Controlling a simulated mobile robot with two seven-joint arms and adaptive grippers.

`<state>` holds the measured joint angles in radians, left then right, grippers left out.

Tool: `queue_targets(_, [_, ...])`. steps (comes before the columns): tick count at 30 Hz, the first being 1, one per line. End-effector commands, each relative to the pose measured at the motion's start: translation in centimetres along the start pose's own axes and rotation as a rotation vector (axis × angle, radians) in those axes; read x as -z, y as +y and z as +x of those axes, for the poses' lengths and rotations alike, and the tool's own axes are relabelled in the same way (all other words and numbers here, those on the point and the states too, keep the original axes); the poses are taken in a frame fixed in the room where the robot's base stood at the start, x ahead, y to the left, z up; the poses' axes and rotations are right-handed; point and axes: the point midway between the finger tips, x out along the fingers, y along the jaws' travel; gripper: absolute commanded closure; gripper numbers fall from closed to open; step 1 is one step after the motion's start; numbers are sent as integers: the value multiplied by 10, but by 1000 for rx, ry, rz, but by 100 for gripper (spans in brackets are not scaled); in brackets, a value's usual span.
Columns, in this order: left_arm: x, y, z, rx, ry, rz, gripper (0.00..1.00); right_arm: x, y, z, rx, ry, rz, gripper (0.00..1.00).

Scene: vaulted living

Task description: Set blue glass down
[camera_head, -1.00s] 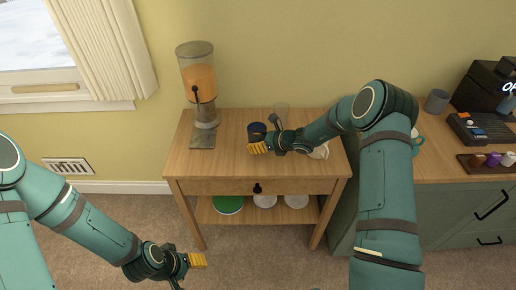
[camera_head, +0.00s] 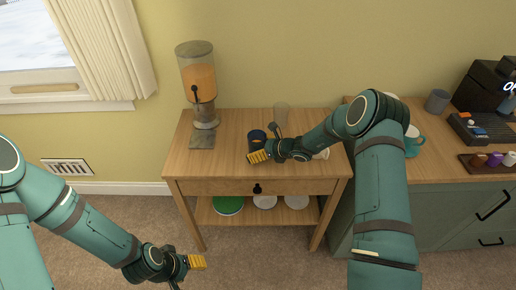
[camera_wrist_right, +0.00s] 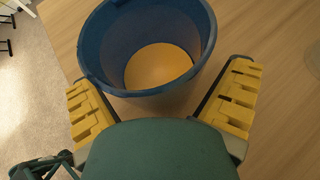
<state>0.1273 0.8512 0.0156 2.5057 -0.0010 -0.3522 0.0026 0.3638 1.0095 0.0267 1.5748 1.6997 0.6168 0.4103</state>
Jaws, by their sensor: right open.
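The blue glass (camera_head: 256,136) stands upright on the small wooden table (camera_head: 230,165). In the right wrist view the blue glass (camera_wrist_right: 150,50) is close in front of my palm, and I look into its open top. My right gripper (camera_head: 260,154) is open at the glass's near side. In the right wrist view the yellow fingers of my right gripper (camera_wrist_right: 163,98) are spread wide, one at each side of the glass's near part, with gaps. My left gripper (camera_head: 190,270) hangs low over the carpet at the left, away from the table. Its jaw opening is not clear.
A drink dispenser (camera_head: 198,85) stands at the table's back left. A clear glass (camera_head: 281,115) is behind the blue glass. Plates and bowls (camera_head: 265,201) sit on the lower shelf. A counter (camera_head: 430,150) with a teal mug (camera_head: 413,143) is at the right.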

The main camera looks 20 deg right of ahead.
Motion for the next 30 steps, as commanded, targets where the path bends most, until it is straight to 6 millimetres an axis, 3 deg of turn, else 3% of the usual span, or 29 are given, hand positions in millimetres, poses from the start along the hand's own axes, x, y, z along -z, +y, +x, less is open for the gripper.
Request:
queue_targets(5, [0, 2, -5, 0, -2, 0, 45, -4, -1, -5, 1, 0, 0, 0])
queue_targets(21, [-2, 7, -18, 0, -9, -1, 45, -3, -1, -105, 2, 1, 0, 0])
queue_targets(30, [-2, 7, -19, 0, -10, -2, 45, -2, 0, -122, -1, 1, 0, 0])
